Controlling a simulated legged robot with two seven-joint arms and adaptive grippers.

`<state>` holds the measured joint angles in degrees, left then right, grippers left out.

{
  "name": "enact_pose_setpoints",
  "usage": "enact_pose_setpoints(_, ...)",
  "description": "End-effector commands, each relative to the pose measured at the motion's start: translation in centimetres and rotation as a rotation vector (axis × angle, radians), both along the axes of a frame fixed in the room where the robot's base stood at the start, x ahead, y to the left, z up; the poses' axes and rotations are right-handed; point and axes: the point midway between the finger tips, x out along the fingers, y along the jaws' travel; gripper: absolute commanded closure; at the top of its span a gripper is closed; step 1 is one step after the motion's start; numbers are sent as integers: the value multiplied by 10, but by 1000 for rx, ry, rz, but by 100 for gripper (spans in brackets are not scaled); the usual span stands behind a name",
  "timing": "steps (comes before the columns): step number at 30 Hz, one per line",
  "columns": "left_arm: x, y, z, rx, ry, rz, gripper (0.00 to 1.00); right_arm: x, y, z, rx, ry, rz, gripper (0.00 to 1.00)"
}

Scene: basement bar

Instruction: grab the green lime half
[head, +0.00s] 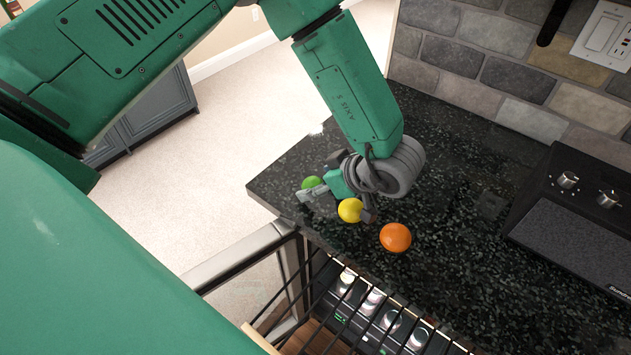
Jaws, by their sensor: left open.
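The green lime half (311,183) sits near the left corner of the dark granite counter (450,240). It is partly hidden behind the fingers of my left gripper (314,193). My left gripper is open and low over the counter, its fingers pointing left toward the lime. Whether the fingers touch it or stand around it, I cannot tell. My right gripper is not in the head view.
A yellow fruit (350,210) lies close beside my left gripper, and an orange fruit (396,237) lies to its right. A black amplifier (575,225) stands at the right by the stone wall (500,75). A rack with bottles (375,310) is below the counter's front edge.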

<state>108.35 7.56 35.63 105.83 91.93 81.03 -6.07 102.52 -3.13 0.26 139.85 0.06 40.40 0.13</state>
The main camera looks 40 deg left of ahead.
Motion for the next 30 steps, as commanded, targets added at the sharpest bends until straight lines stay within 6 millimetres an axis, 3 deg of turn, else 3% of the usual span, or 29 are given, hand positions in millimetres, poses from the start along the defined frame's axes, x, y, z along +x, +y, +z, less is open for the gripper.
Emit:
enact_pose_setpoints(9, 0, 5, -5, 1, 0, 0, 33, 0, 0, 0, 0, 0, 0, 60)
enact_pose_setpoints(13, 0, 5, -5, 0, 0, 0, 79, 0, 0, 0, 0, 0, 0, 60)
enact_pose_setpoints(23, 0, 4, -4, -1, 0, 0, 79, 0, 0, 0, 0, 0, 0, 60)
enact_pose_setpoints(26, 1, 4, 4, -1, -3, 0, 79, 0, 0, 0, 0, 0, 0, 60)
enact_pose_setpoints(30, 1, 4, 29, 0, -5, 1, 79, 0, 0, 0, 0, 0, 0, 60)
